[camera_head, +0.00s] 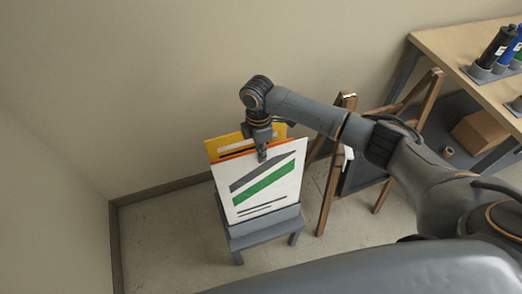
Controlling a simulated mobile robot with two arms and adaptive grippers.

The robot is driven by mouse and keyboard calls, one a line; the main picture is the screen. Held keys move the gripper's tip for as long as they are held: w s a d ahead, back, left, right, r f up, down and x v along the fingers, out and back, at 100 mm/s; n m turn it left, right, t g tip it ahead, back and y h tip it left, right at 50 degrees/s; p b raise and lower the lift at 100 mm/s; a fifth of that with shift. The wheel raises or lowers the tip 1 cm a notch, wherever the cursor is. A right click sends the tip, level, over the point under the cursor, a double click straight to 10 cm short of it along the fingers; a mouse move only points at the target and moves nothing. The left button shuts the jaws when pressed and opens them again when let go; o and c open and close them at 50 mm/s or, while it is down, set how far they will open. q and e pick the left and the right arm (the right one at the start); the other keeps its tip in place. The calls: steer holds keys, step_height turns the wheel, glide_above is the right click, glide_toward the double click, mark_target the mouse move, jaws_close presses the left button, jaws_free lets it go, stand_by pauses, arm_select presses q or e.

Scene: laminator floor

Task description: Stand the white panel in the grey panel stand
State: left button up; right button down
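The white panel (262,194), with grey and green slanted bars, is upright and leans slightly at the grey panel stand (262,229). Its lower edge is at the stand's top, behind the front lip, so I cannot tell how deep it sits. My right gripper (262,153) points down at the middle of the panel's top edge. One finger shows against the front face and the other is hidden; it looks shut on the panel. My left gripper is out of view.
A yellow panel (217,145) and an orange edge show just behind the white panel. A wooden A-frame board (329,188) stands close to the right. A wooden table (456,48) with bottles (494,47) is at the upper right, a cardboard box (480,134) below. Floor left of the stand is clear.

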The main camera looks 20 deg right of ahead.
mark_target(262, 176)
steer(key=shift+f, duration=0.8)
steer(key=shift+s, duration=0.1)
steer(key=shift+s+f+b, duration=0.15)
steer(key=shift+f+b, duration=0.6)
steer(key=shift+f, duration=0.8)
steer(key=shift+s+f+b, duration=0.15)
steer(key=shift+f+b, duration=0.65)
steer(key=shift+f, duration=0.8)
steer(key=shift+s+f+b, duration=0.15)
steer(key=shift+f+b, duration=0.6)
steer(key=shift+f, duration=0.8)
steer(key=c, duration=1.4)
jaws_free()
steer(key=shift+c, duration=0.2)
steer(key=r, duration=0.4)
steer(key=w+r, duration=0.1)
steer(key=r, duration=0.7)
steer(key=shift+w, duration=0.15)
